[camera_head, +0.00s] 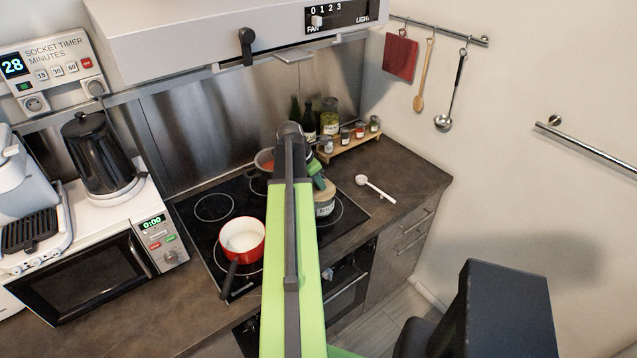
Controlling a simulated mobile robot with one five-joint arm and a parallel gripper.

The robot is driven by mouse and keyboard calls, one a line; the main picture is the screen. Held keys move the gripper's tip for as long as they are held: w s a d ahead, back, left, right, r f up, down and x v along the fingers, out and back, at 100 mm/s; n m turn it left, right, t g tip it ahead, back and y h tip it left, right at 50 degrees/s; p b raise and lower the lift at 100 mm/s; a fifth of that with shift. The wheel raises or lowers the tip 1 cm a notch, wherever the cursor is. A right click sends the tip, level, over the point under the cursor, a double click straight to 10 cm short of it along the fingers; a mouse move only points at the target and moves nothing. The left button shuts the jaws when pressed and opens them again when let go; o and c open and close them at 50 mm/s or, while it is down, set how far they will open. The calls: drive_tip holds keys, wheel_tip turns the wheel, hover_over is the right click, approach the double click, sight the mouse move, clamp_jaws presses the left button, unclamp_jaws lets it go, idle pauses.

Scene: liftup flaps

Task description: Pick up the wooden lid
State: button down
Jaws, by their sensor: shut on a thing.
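The wooden lid (327,189) is a small tan disc at the top of a pale, labelled jar (325,208) on the right part of the black hob. My green arm covers the left side of the lid and jar. My gripper (320,181) points down at the lid and is shut on it; its fingertips are small and partly hidden. I cannot tell whether the lid touches the jar or is slightly raised.
A red saucepan (243,238) stands front left on the hob (215,207). Another pan (264,160) is behind my arm. A spice rack (350,143) and white spoon (375,187) are to the right. The range hood (190,45) overhangs the back.

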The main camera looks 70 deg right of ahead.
drive_tip(key=r+p, duration=0.2)
drive_tip(key=r, duration=0.1)
drive_tip(key=r+p, duration=0.1)
drive_tip(key=p, duration=0.1)
drive_tip(key=shift+s+a+r, duration=0.25)
drive_tip(key=shift+r, duration=0.05)
drive_tip(key=s+a+r+p, duration=0.5)
drive_tip(key=s+a, duration=0.2)
drive_tip(key=s, duration=0.1)
drive_tip(key=shift+s+a+r, duration=0.15)
drive_tip(key=shift+s+r, duration=0.05)
drive_tip(key=shift+r, duration=0.05)
